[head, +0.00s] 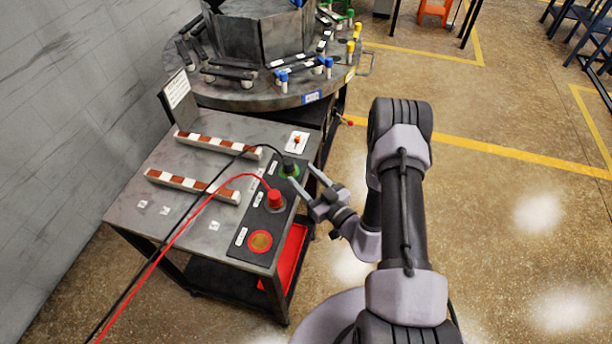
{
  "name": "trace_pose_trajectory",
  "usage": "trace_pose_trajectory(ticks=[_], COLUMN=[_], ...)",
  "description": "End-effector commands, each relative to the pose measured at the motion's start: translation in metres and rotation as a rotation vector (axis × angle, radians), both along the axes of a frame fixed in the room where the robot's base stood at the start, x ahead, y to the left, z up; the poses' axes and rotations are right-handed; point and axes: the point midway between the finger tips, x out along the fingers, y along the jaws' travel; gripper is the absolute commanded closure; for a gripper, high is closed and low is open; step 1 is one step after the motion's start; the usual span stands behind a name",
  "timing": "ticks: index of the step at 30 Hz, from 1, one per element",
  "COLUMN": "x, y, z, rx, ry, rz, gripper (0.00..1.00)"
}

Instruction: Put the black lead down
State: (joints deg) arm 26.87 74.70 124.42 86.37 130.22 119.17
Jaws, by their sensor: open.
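The black lead (232,163) runs from the lower left across the grey cart top. It ends in a black plug (289,162) that appears to sit at a green-ringed spot (289,171) on the dark panel. My gripper (301,173) is open, its two fingers pointing up-left toward the plug. The fingertips are close to the plug's right side; I cannot tell whether they touch it. Nothing shows between the fingers.
A red lead (186,216) ends in a red plug (275,199) upright on the same panel. An orange disc in a red ring (260,241) lies in front. Two striped bars (192,185) lie on the cart (200,236). A round furnace plate (250,98) stands behind.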

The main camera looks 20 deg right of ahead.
Motion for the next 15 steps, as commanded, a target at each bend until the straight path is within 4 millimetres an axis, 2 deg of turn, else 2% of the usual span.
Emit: trace_pose_trajectory(ticks=[2, 4, 5, 8, 9, 11, 12, 14, 15], x=[-0.006, -0.004, -0.002, -0.009, -0.026, -0.062, -0.092, -0.141, -0.172], y=[-0.001, 0.012, 0.023, 0.085, 0.116, 0.156, 0.177, 0.197, 0.201], z=[0.003, 0.023, 0.039, 0.118, 0.153, 0.193, 0.213, 0.231, 0.237], rx=[-0.008, -0.076, -0.134, -0.468, -0.648, -0.927, -1.115, -1.393, -1.571], ry=[-0.006, -0.057, -0.102, -0.378, -0.548, -0.841, -1.064, -1.443, -1.728], rz=[0.007, 0.071, 0.123, 0.396, 0.530, 0.718, 0.832, 0.984, 1.072], gripper=[0.47, 0.47, 0.47, 0.47, 0.47, 0.47, 0.47, 0.47, 0.47])
